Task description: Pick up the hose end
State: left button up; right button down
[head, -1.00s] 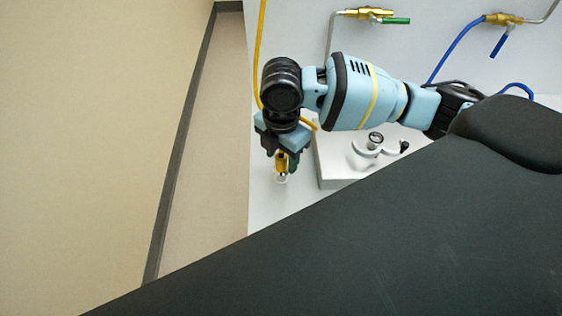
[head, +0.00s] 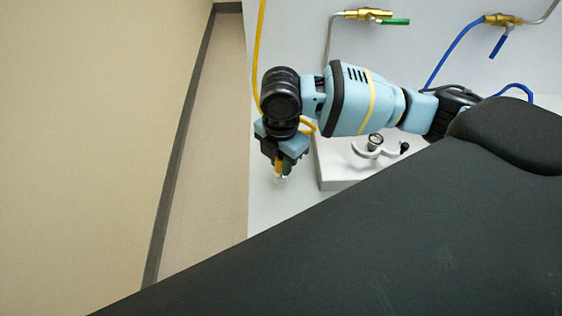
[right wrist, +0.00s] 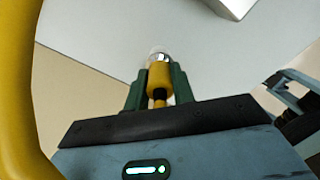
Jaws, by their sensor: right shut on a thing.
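The hose end is a yellow sleeve with a shiny metal tip. In the right wrist view the hose end (right wrist: 159,78) sits between the two green fingers of my right gripper (right wrist: 159,88), which is shut on it. In the head view my right gripper (head: 283,162) points down near the left edge of the grey surface, and the hose end's tip (head: 280,178) shows below the fingers. The yellow hose (head: 260,50) runs up from behind the gripper. It also crosses the left side of the right wrist view (right wrist: 15,80). My left gripper is not in view.
A white box (head: 340,178) with a gauge (head: 375,141) and a curved handle stands right of the gripper. Brass valves with a green lever (head: 396,21) and a blue lever (head: 499,44) are at the back. A blue hose (head: 452,50) hangs there. Floor lies open left.

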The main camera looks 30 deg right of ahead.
jog(key=shift+r, duration=0.1)
jog(key=shift+r, duration=0.5)
jog(key=r, duration=0.1)
jog(key=s+r, duration=0.1)
jog(key=shift+d+r, duration=0.1)
jog(key=shift+r, duration=0.2)
jog(key=s+d+r+p, duration=0.1)
jog(key=s+d, duration=0.1)
jog(key=s, duration=1.2)
jog(key=shift+s+d, duration=0.15)
jog(key=shift+s, duration=0.25)
jog(key=shift+w+r, duration=0.1)
jog(key=shift+r, duration=0.05)
